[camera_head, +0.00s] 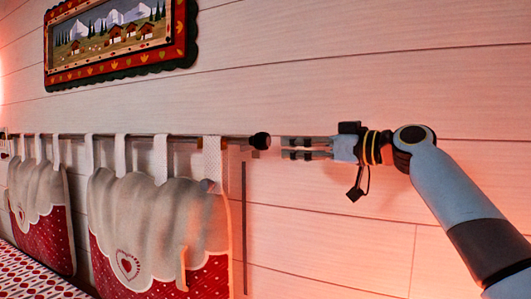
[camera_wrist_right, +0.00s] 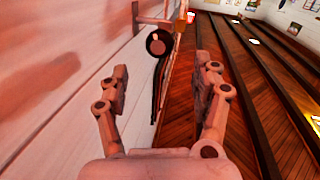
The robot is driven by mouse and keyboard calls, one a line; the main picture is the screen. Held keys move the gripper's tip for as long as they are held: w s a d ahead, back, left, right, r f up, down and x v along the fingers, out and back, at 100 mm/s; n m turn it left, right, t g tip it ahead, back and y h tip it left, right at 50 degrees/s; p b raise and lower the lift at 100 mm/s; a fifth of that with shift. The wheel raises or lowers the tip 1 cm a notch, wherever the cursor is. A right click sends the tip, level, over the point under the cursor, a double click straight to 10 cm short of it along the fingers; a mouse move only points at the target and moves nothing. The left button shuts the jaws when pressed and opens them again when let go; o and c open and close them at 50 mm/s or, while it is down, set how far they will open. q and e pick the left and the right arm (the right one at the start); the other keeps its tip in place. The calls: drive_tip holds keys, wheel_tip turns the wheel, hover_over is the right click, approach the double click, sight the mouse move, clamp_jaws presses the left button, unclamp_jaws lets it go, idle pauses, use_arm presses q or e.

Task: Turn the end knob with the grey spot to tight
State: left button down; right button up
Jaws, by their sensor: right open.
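A dark round end knob (camera_head: 261,141) caps the right end of a thin rod (camera_head: 140,136) along the wall. In the right wrist view, the knob (camera_wrist_right: 153,38) shows a paler round spot on its end face, between and beyond the fingers. My right gripper (camera_head: 285,148) is to the right of the knob, fingers pointing left at it, with a small gap between. It is open and empty; its spread fingers also show in the right wrist view (camera_wrist_right: 165,75). My left gripper is not in view.
Red-and-cream cloth cushions (camera_head: 155,235) hang from the rod by white loops, left of the knob. A framed mountain picture (camera_head: 120,40) hangs above. A patterned bedspread (camera_head: 35,278) lies at lower left. The plank wall (camera_head: 330,230) runs close behind the gripper.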

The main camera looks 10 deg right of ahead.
sight(267, 141)
drive_tip(key=p+x, duration=0.2)
drive_tip(key=x, duration=0.7)
drive_tip(key=shift+r+p, duration=0.15)
drive_tip(key=shift+p, duration=0.2)
drive_tip(key=shift+w+a, duration=0.5)
drive_tip(key=shift+c, duration=0.4)
drive_tip(key=c, duration=1.1)
